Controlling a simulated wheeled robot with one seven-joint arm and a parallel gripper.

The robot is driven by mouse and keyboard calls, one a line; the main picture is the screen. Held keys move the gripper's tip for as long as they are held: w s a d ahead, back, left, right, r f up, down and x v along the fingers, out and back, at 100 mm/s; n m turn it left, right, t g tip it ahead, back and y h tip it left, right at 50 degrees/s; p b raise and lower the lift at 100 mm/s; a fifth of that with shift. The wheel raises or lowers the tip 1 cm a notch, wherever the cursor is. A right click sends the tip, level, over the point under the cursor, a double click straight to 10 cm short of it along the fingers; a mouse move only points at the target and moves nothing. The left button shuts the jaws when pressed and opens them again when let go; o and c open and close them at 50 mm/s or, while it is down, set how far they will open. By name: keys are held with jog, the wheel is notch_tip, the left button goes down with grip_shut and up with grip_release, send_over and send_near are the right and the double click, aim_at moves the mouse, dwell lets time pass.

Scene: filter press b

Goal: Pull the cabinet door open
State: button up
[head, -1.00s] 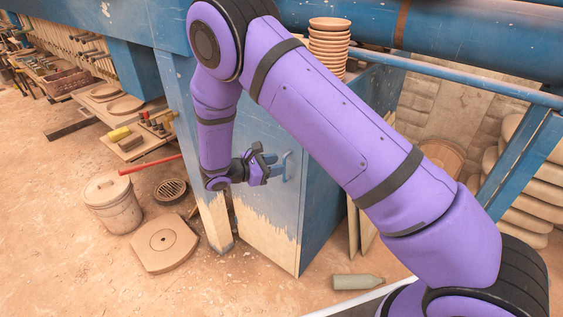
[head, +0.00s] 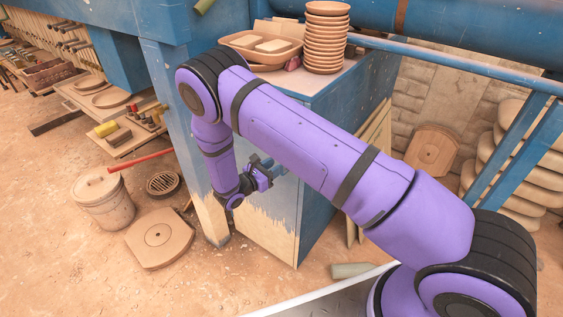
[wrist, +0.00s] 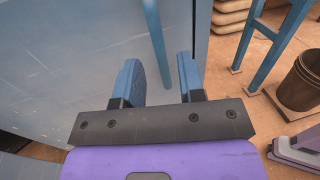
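The blue cabinet door (head: 262,208), worn to bare wood along its bottom, looks shut in the head view. It fills the left of the wrist view (wrist: 75,50). Its blue bar handle (wrist: 155,42) runs down from the top of the wrist view, its lower end showing between my fingers. My gripper (wrist: 160,78) is open, with one blue finger on each side of the handle in the picture. I see no clear contact.
Stacked bowls (head: 326,40) and a tray (head: 262,45) stand on the cabinet top. A blue frame (head: 510,150) stands right. Floor before the door looks clear.

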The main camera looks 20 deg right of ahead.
jog(key=shift+x, duration=2)
grip_shut()
